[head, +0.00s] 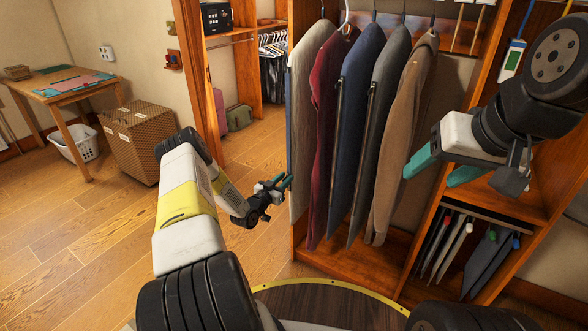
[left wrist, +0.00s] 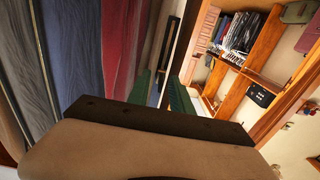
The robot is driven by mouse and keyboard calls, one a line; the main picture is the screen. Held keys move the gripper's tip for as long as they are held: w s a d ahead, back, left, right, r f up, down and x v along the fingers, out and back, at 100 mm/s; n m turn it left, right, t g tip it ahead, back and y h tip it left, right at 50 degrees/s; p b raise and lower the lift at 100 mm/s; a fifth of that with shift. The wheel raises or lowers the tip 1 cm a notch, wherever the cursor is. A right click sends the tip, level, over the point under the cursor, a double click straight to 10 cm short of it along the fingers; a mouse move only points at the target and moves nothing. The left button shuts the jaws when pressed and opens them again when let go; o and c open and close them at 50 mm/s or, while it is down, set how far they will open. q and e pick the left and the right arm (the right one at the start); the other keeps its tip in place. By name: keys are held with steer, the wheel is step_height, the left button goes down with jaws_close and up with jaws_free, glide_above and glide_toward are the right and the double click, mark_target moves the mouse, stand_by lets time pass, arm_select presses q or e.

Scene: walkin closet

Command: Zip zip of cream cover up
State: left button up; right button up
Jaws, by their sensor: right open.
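The cream cover (head: 303,95) hangs at the left end of a row of garment covers in the head view. A narrow dark blue strip runs along its left front edge; I cannot make out the zip pull. My right gripper (head: 436,171) is open and empty, right of the covers.
Burgundy (head: 330,95), blue (head: 357,100), grey (head: 386,100) and tan (head: 405,130) covers hang close beside the cream one. A wooden shelf unit (head: 480,185) stands to their right. A wicker box (head: 138,140) and table (head: 65,85) are far left.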

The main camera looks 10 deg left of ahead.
arm_select(q)
jaws_close()
stand_by(1.4)
